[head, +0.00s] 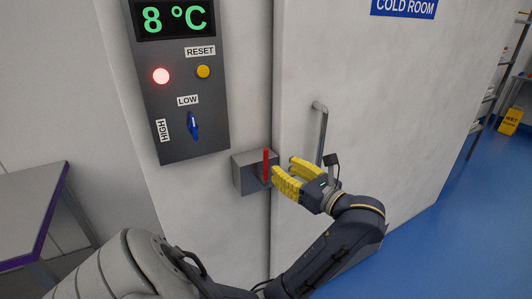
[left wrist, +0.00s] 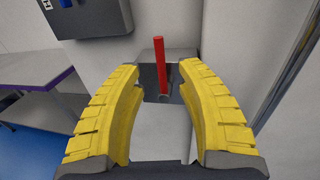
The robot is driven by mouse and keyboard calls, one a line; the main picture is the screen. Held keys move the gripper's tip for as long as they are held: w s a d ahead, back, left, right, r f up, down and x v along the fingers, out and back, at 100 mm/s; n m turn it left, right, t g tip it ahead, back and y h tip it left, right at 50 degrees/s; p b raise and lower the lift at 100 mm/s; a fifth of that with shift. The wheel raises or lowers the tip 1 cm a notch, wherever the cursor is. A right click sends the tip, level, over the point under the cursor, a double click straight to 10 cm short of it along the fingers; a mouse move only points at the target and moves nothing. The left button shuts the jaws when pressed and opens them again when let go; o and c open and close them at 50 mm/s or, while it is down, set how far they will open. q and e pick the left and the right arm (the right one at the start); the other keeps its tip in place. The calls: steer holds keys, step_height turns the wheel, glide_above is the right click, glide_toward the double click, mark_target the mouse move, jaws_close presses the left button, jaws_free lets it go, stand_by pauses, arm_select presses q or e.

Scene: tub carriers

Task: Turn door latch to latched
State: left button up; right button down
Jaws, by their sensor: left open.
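The door latch has a red lever (head: 265,166) standing upright on a grey box (head: 241,174), beside the edge of the white cold room door (head: 380,95). In the left wrist view the red lever (left wrist: 161,60) also points up, from a round pivot on the grey box (left wrist: 150,90). My left gripper (head: 282,168) has yellow fingers and is open just to the right of the lever in the head view. In the left wrist view the lever shows between and beyond the fingertips (left wrist: 160,72). I see no clear contact. My right gripper is not in view.
A control panel (head: 180,110) with an 8 °C display, lit red lamp, yellow reset button and blue knob (head: 193,125) is above left of the latch. A vertical door handle (head: 322,138) stands behind my gripper. A table (head: 30,205) is at left.

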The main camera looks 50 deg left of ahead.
mark_target(267, 158)
arm_select(q)
steer(key=shift+a, duration=4.25)
steer(key=shift+o, duration=0.3)
jaws_close()
steer(key=shift+w, duration=0.1)
